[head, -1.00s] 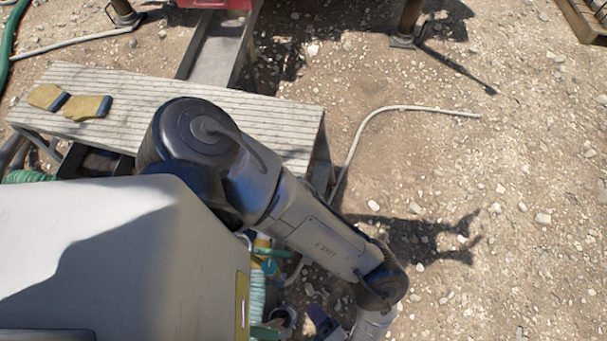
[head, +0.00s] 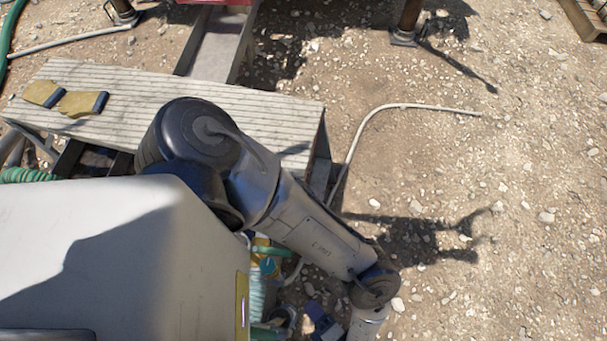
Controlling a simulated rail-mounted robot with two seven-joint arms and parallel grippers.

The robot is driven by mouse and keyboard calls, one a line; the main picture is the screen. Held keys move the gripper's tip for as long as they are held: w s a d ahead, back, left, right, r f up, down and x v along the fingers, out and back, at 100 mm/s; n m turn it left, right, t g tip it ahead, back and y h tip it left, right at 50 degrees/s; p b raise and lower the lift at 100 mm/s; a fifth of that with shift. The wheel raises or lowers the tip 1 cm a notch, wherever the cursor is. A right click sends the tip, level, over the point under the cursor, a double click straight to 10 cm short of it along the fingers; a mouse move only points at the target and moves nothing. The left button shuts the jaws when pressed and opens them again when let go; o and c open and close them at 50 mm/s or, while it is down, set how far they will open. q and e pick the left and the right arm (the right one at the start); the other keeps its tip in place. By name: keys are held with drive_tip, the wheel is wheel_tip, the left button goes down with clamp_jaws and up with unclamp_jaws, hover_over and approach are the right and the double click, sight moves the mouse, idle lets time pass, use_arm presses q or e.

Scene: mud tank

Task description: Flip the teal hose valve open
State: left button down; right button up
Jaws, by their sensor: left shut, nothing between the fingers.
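My left arm (head: 318,240) reaches across the middle and bends down at its dark joint toward the bottom edge. My left gripper is at that lower end, shut and empty, and its fingertips are hard to make out at the frame's edge. A small teal part (head: 268,266) shows among green and yellow fittings just left of the arm. It looks like the hose valve, but I cannot tell whether its handle is open or closed. The arm and the pale panel hide much of the area around it. My right gripper is not in view.
A ribbed bench (head: 255,108) with a pair of yellow gloves (head: 83,103) stands behind the arm. A large pale panel (head: 90,240) fills the lower left. A blue item (head: 322,320) lies near the bottom. A pale hose (head: 375,120) curves over open gravel at right.

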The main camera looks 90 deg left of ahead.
use_arm(q)
drive_tip(key=p, duration=0.8)
approach(271, 252)
drive_tip(key=a+p, duration=0.1)
drive_tip(key=a, duration=0.2)
drive_tip(key=shift+w+a+f+p, duration=0.1)
drive_tip(key=shift+w+a+p, duration=0.1)
drive_tip(key=shift+a+p, duration=0.15)
